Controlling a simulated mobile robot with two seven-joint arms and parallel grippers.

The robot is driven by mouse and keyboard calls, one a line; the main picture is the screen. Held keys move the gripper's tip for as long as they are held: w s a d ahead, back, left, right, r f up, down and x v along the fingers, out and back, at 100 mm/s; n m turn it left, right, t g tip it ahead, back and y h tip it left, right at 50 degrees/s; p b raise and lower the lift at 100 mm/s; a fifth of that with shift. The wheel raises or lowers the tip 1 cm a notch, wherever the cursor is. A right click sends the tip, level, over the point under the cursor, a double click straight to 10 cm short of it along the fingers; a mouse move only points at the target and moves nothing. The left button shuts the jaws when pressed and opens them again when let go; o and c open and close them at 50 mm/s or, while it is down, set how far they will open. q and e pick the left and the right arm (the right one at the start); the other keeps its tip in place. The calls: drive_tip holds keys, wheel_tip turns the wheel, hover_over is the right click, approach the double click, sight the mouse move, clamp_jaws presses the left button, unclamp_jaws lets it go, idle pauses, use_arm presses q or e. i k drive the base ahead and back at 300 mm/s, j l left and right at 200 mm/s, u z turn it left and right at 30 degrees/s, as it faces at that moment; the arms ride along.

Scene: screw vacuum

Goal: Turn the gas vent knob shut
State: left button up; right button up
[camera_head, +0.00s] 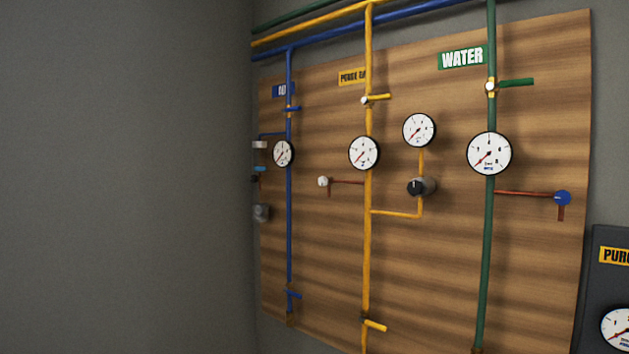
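A small white knob (323,182) sits at the left end of a thin reddish side pipe (347,183) off the yellow purge gas pipe (368,245). It looks like the gas vent knob, though no label is readable on it. A short outlet seems to hang below it. It is too small to tell how far it is turned. A black knob (415,187) with a white mark is on the yellow branch, below a small gauge (419,130). Neither of my grippers is in view.
The pipes run down a wooden panel (540,120). A green water pipe (487,250) has a blue knob (562,198) on a side pipe. A blue pipe (289,220) is at left. Yellow valve handles (377,326) stick out. A dark box (605,285) stands at lower right.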

sight(322, 181)
drive_tip(key=i+j, duration=0.15)
drive_tip(key=j, duration=0.2)
drive_tip(key=i+j+z, duration=0.1)
drive_tip(key=j, duration=0.25)
drive_tip(key=i+j, duration=0.4)
drive_tip(key=j, duration=0.3)
drive_tip(key=i+j+z, duration=0.1)
drive_tip(key=j, duration=0.25)
drive_tip(key=i+j, duration=0.25)
drive_tip(key=j+z, duration=0.05)
drive_tip(key=j, duration=0.05)
